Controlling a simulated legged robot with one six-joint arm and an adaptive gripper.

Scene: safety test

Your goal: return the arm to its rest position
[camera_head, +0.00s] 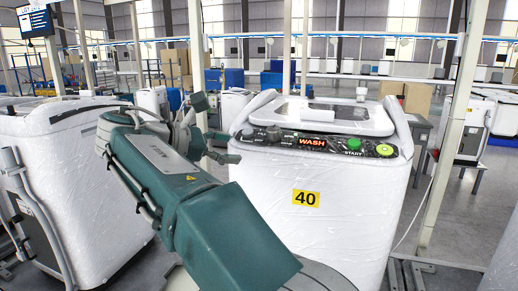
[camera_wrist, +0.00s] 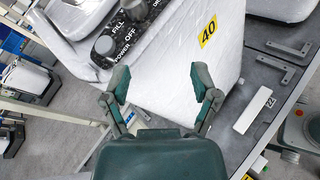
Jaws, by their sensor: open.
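My arm shows in the head view, a teal and grey arm reaching from the lower middle up to the left, folded back near the washing machine. My gripper (camera_wrist: 160,84) shows in the wrist view with its two teal fingers spread wide and nothing between them. A white wrapped washing machine (camera_head: 346,235) with a yellow "40" label stands just to the right of the arm in the head view. It also lies beyond the fingers in the wrist view (camera_wrist: 180,70). The gripper looks apart from it. In the head view the gripper is partly hidden behind the arm.
Another wrapped machine (camera_head: 85,190) stands at the left, close to my arm. A pale metal post (camera_head: 455,125) rises at the right.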

